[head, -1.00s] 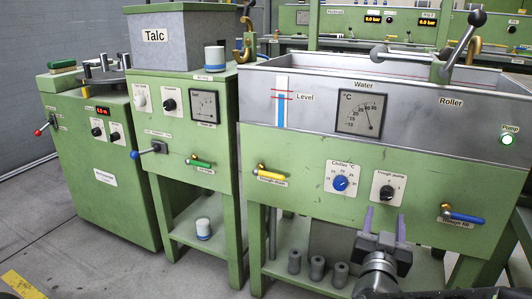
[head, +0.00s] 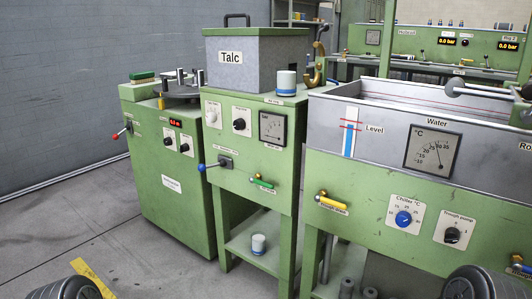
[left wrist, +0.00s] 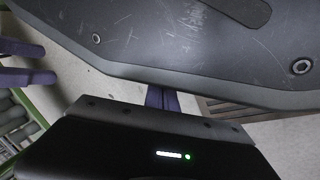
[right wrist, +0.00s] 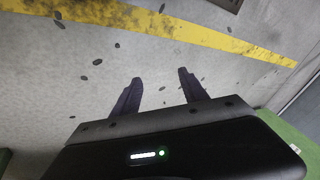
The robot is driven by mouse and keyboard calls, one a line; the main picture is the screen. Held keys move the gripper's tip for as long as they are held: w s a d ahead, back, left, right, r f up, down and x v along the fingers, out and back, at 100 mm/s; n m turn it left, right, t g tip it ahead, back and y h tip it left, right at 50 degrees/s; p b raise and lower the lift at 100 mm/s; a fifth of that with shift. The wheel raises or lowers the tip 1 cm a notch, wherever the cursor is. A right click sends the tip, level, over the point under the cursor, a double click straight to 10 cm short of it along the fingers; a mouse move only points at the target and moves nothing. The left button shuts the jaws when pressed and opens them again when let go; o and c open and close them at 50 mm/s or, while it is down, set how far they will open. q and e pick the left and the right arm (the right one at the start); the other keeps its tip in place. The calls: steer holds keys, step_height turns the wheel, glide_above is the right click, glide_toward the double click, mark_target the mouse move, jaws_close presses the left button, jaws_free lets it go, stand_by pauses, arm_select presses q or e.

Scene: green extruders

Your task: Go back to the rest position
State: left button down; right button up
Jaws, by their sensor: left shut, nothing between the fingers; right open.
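My left gripper (left wrist: 162,97) shows in the left wrist view with its purple fingers together and nothing between them. A scratched dark grey surface is close in front of it and partly hides the fingers. My right gripper (right wrist: 160,76) shows in the right wrist view with its fingers apart and empty, above the speckled grey floor (right wrist: 60,75). In the head view only dark arm parts of mine show at the bottom left and bottom right corners. Neither pair of fingertips shows there.
The green trough machine (head: 360,200) stands at the right. The green talc machine (head: 238,165) is in the middle, and another green cabinet (head: 165,190) is farther left. Open floor (head: 60,225) lies at the left. A yellow floor line (right wrist: 190,36) crosses the right wrist view.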

steer(key=s+a+f+g+p, duration=0.1)
steer(key=s+a+f+g, duration=0.1)
steer(key=s+f, duration=0.35)
arm_select(q)
steer(key=s+d+r+p, duration=0.1)
steer(key=r+p, duration=1.8)
steer(key=s+d+r+g+p, duration=0.1)
steer(key=s+r+p, duration=0.1)
steer(key=r+p, duration=1.6)
step_height(320, 180, up, 2)
steer(key=shift+s+r+m+p, duration=0.1)
steer(key=shift+s+m+p, duration=0.2)
steer(key=shift+p, duration=0.05)
arm_select(e)
steer(key=s+r, duration=0.2)
steer(key=r, duration=1.8)
steer(key=s+a+r+y, duration=0.1)
steer(key=s+r, duration=0.1)
steer(key=r, duration=1.8)
steer(key=shift+s+a+g, duration=0.2)
steer(key=shift+a+g, duration=0.05)
steer(key=shift+g, duration=0.15)
